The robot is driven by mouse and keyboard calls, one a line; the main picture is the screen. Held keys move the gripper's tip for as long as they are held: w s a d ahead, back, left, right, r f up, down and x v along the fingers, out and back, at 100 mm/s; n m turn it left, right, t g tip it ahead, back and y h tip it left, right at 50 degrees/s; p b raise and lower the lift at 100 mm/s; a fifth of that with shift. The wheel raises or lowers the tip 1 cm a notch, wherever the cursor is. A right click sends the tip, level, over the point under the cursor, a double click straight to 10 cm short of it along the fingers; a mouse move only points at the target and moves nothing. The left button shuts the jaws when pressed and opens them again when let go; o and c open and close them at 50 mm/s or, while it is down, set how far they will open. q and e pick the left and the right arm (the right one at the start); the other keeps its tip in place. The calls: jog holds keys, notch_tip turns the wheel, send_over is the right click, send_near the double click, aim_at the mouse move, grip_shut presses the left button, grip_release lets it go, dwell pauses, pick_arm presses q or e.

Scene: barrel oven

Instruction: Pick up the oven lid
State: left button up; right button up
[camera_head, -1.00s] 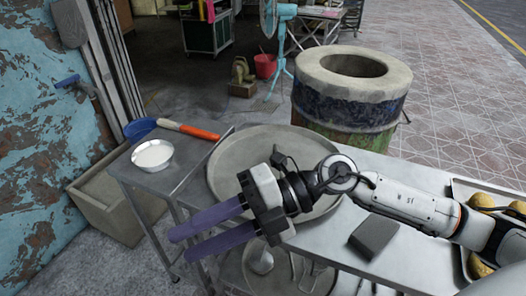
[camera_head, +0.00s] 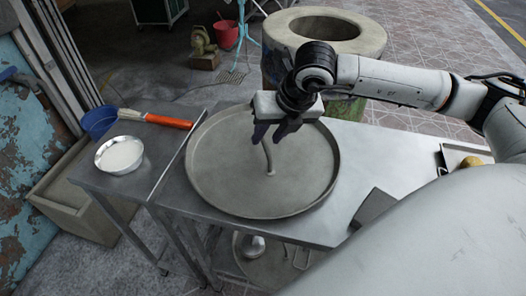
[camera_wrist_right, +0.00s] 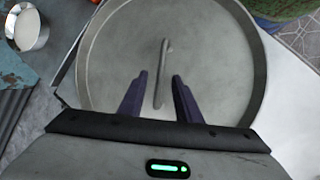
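The oven lid (camera_head: 225,185) is a large round grey metal disc with a raised rim, lying flat on the metal table. Its curved handle (camera_head: 269,160) stands at the middle. The lid (camera_wrist_right: 215,45) and handle (camera_wrist_right: 161,75) also show in the right wrist view. My right gripper (camera_head: 272,140) is over the lid, pointing down. In the right wrist view its two purple fingers (camera_wrist_right: 155,88) are apart, with the handle showing between and beyond them. I cannot tell how high they are above it. My left gripper is not in view.
The barrel oven (camera_head: 380,38) with its round opening stands behind the table. A white-filled bowl (camera_head: 119,154), a blue bowl (camera_head: 98,121) and an orange-handled brush (camera_head: 168,122) are on the left table. A dark block (camera_head: 373,208) lies right of the lid.

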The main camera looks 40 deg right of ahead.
aim_at(263, 139)
jog(key=x, duration=0.4)
jog(key=shift+w+f, duration=0.15)
jog(key=shift+w, duration=0.15)
jog(key=shift+c, duration=0.5)
grip_shut()
jog(key=shift+w+p, duration=0.1)
jog(key=shift+p, duration=0.2)
dwell(0.3)
